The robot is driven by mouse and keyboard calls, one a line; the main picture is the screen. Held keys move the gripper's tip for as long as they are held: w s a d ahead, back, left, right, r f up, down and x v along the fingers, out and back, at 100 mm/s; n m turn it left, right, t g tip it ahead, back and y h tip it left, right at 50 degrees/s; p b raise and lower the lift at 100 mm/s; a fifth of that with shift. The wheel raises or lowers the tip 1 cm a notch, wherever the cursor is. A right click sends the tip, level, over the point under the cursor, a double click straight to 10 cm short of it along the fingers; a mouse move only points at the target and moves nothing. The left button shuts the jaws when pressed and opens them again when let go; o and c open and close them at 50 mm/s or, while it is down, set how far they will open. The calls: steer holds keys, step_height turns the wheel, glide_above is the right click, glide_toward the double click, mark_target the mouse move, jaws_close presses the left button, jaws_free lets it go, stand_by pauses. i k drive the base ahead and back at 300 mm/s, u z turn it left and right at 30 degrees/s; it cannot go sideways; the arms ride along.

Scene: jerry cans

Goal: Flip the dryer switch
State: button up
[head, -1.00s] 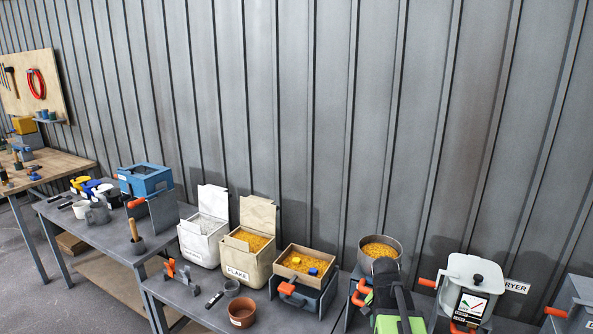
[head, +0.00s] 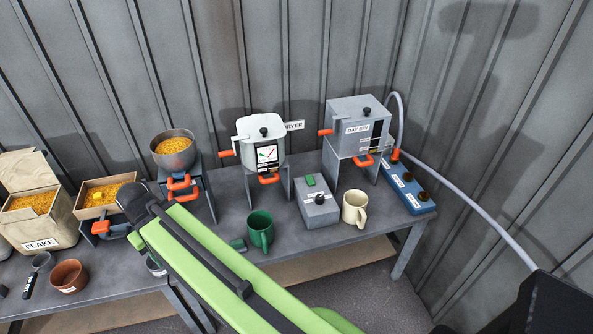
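A blue strip (head: 408,188) with white labels lies at the far right of the bench. I cannot tell which part is the dryer switch. My green arm crosses the lower middle; my gripper is not seen.
A green mug (head: 260,230) and a cream mug (head: 355,208) stand near the front edge. A grey day bin (head: 357,130) stands right of the dryer. A steel bowl of grain (head: 173,150) and a flake sack (head: 38,220) are left. A pale hose runs along the right wall.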

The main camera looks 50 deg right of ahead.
mark_target(309, 178)
steer(key=z, duration=1.55)
steer(key=k, duration=1.2)
steer(key=u, duration=0.1)
steer(key=i, duration=1.65)
steer(key=z, duration=0.3)
